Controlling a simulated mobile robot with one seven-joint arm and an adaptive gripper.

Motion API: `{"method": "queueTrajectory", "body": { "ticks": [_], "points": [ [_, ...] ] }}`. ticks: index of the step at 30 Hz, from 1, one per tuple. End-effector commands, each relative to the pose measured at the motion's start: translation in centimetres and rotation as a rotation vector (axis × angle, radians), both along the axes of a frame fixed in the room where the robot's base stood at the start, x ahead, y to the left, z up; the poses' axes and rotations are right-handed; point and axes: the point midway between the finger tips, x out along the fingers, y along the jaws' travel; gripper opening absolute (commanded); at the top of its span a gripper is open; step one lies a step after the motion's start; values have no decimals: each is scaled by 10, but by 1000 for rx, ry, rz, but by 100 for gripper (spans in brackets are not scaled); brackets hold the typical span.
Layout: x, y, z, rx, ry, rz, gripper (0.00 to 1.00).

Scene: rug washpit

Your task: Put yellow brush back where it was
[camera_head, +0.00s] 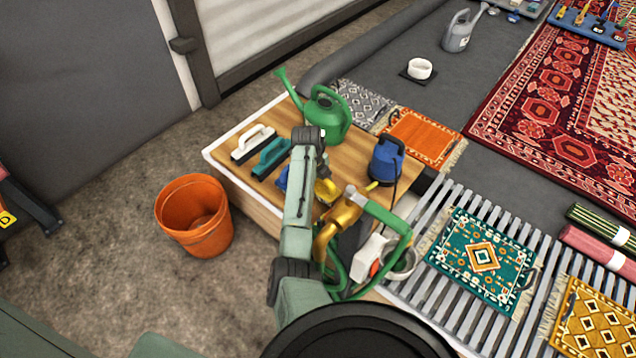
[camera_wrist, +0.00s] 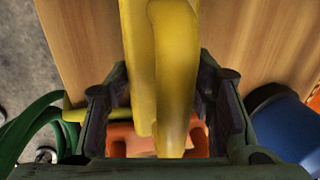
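The yellow brush (camera_head: 326,192) shows in the head view at the front right of the wooden table (camera_head: 228,176), partly hidden by my arm. In the wrist view the yellow brush (camera_wrist: 174,70) fills most of the space between the dark fingers of my gripper (camera_wrist: 164,108). The fingers appear closed on it from both sides. Its lower end is hard to make out in front of an orange shape (camera_wrist: 118,140). I cannot tell whether the brush touches the table. A white brush (camera_head: 253,141), a teal brush (camera_head: 271,158) and a partly hidden blue brush (camera_head: 283,178) stand in a row left of it.
A green watering can (camera_head: 325,115) stands behind the brushes. A blue pump (camera_head: 386,160) stands to the right. A brass-coloured fitting (camera_head: 345,212) and a green hose (camera_head: 402,232) crowd the front right. An orange bucket (camera_head: 195,217) is on the floor at left.

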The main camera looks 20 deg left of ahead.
Motion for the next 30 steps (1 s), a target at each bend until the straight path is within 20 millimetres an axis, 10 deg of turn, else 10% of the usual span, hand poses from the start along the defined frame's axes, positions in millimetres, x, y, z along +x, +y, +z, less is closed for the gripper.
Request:
{"method": "queueTrajectory", "body": {
  "ticks": [19,30],
  "points": [
    [0,0,3,1,0,0,69],
    [-10,4,65,2,-5,1,69]
  ]
}}
